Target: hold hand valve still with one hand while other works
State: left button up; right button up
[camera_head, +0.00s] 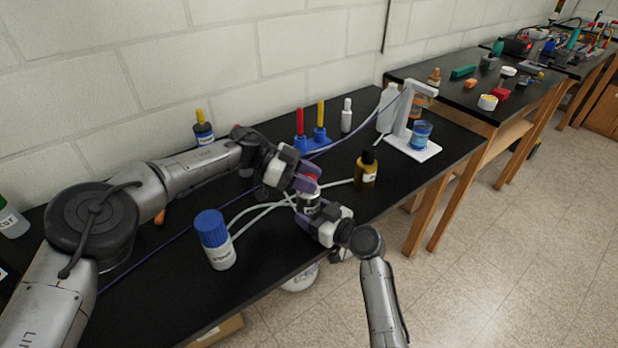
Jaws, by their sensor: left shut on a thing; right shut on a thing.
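The hand valve (308,204), a small part with a dark and white body and some red at its top, is near the table's front edge. White tubes (262,206) run from it to the left. My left gripper (307,181) comes from the upper left and is shut on the valve's upper part. My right gripper (306,219) comes from the lower right and is shut on its lower body. The fingers hide much of the valve, so I cannot tell its handle position.
A blue-capped white bottle (216,240) stands left of the valve, and an amber bottle (366,170) to its right. Behind are a blue rack with red and yellow items (311,140) and a white stand (412,140) with a blue jar. The black tabletop (180,285) is clear at front left.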

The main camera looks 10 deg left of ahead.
pick_arm(q)
jog(key=shift+a+r+m+g, duration=0.1)
jog(key=shift+a+m+g, duration=0.05)
jog(key=shift+m+g, duration=0.5)
pick_arm(e)
jog(key=shift+f, duration=0.2)
pick_arm(q)
jog(key=o, duration=0.5)
pick_arm(e)
jog(key=shift+d, duration=0.1)
pick_arm(q)
jog(key=o, duration=0.4)
jog(key=shift+o, duration=0.2)
jog(key=v, duration=0.7)
jog(key=shift+a, duration=0.2)
pick_arm(e)
jog(key=shift+r, duration=0.2)
pick_arm(q)
jog(key=shift+r, duration=0.1)
pick_arm(e)
jog(key=o, duration=0.8)
